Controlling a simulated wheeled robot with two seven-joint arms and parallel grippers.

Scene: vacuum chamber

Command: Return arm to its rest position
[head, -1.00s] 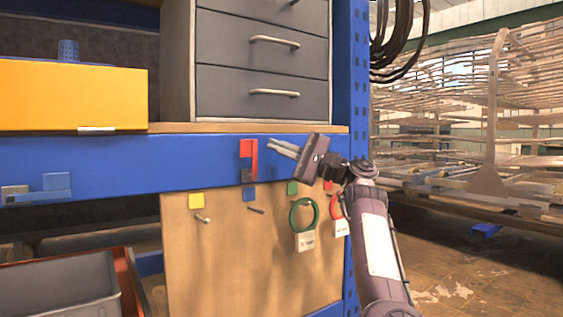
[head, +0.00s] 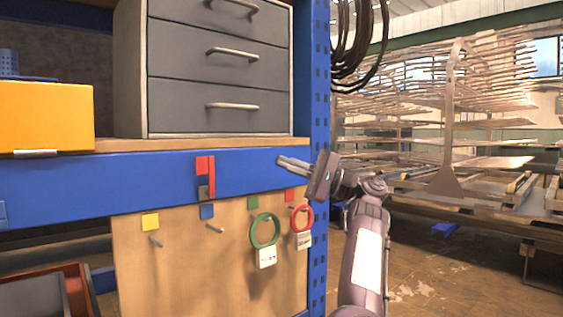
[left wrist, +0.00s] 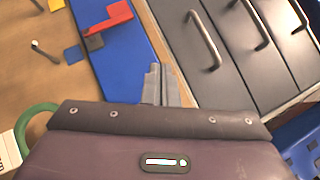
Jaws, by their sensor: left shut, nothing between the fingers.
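My left gripper (head: 282,162) is shut and empty. It is in front of the blue shelf beam (head: 110,186), at its right end near the blue upright, with its fingers pointing left. The arm rises from the lower right of the head view. In the left wrist view the closed fingers (left wrist: 161,84) lie in front of the blue beam and beside the grey drawers. A red bracket (head: 204,168) is on the beam to the left of the fingertips, apart from them. My right gripper is not in view.
A grey drawer unit (head: 215,68) stands on the wooden shelf. Below, a wooden board holds a green ring (head: 254,243) and a red ring (head: 292,228) with tags on pegs. A yellow box (head: 45,118) is left. Racks (head: 447,130) stand at the right beyond open floor.

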